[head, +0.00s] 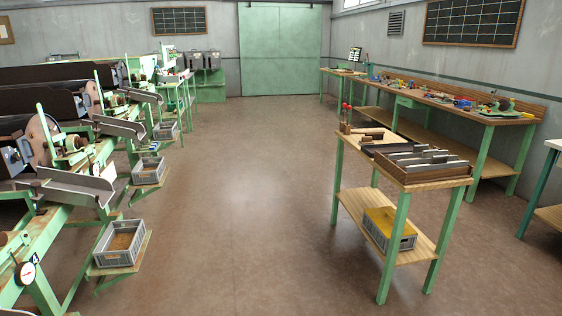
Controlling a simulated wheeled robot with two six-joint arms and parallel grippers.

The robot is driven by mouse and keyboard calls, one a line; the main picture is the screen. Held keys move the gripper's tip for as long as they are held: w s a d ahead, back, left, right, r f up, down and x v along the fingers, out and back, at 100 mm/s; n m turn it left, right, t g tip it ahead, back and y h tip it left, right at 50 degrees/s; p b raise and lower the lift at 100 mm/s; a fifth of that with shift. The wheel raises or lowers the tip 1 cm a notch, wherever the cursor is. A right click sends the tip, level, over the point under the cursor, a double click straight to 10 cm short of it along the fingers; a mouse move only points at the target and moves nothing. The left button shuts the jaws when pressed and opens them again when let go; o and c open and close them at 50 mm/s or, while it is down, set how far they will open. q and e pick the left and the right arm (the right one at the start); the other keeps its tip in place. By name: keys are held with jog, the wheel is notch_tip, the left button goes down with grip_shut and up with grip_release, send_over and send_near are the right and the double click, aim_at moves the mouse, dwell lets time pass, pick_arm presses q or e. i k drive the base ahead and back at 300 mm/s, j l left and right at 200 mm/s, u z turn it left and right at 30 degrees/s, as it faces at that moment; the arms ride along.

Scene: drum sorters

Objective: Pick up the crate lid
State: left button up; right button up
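A grey crate (388,237) stands on the lower shelf of the small green-legged table at the right. A flat yellow piece (382,218) shows at its top; I cannot tell whether it is a lid or the contents. No other thing in view is clearly a crate lid. Neither of my grippers is in view.
The small table's wooden top (364,136) holds a tray with dark metal pieces. Sorting machines with grey crates (148,171) on low shelves line the left. A long workbench (433,104) runs along the right wall. The brown floor (235,215) between is clear.

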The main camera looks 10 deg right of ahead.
aim_at(384, 218)
jog(key=i+j+z, duration=0.1)
jog(key=i+z, duration=0.2)
jog(key=i, duration=0.25)
jog(key=i+j+z, duration=0.25)
jog(key=i, duration=0.25)
jog(key=i+j+z, duration=0.3)
jog(key=i, duration=0.25)
